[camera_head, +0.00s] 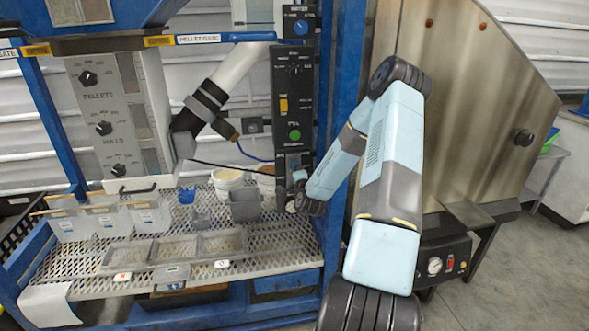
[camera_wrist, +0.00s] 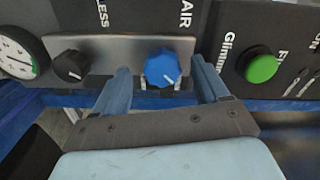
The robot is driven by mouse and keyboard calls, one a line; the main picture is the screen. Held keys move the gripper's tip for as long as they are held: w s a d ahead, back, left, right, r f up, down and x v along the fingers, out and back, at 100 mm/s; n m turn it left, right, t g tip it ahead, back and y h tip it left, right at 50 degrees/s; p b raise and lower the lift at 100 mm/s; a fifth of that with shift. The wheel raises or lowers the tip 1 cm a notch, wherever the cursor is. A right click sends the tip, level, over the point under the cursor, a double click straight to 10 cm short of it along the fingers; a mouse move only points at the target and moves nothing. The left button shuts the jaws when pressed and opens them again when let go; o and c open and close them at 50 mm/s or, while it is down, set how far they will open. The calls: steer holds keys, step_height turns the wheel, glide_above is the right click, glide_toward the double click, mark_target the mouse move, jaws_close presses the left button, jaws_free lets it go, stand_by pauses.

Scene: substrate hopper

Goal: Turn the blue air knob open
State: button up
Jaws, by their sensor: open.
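The blue air knob (camera_wrist: 162,67) sits on a grey metal strip under the word AIR in the wrist view. Its white pointer mark points down and to the right. My gripper (camera_wrist: 160,75) is open, with one blue finger to the left of the knob and one to the right. A gap shows between the knob and each finger; how deep the fingers reach is hard to tell. In the head view my gripper (camera_head: 298,190) is at the low right of the blue frame, and I cannot make out the air knob there.
A black knob (camera_wrist: 71,66) and a gauge (camera_wrist: 18,56) lie left of the air knob. A green button (camera_wrist: 259,66) lies right, close to the right finger. Another blue knob (camera_head: 301,27) is high on the frame. Tubs and trays stand on the mesh shelf (camera_head: 285,240).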

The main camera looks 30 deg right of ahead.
steer(key=v, duration=0.9)
steer(key=shift+s+a, duration=0.15)
steer(key=shift+s, duration=0.25)
steer(key=s+a+r+n+g+y, duration=0.2)
steer(key=a+r+n+g, duration=0.1)
steer(key=a+r+n, duration=0.5)
steer(key=s+a+r+n+g+y, duration=0.15)
steer(key=a+r+n+g, duration=0.3)
steer(key=r, duration=0.45)
steer(key=s+a+r+n+g, duration=0.1)
steer(key=s+a+r+n, duration=0.1)
steer(key=s+r, duration=0.3)
steer(key=s+a+r+n+g+y, duration=0.1)
steer(key=s+a+r+n+g, duration=0.1)
steer(key=s, duration=1.2)
steer(key=s+a+r+n+g, duration=0.1)
steer(key=s+a+r+n, duration=0.1)
steer(key=s+a+r, duration=0.2)
steer(key=s+r, duration=0.3)
steer(key=s, duration=0.3)
steer(key=shift+a+r, duration=0.2)
steer(key=shift+r, duration=0.15)
steer(key=shift+s+y, duration=0.15)
steer(key=shift+y, duration=0.1)
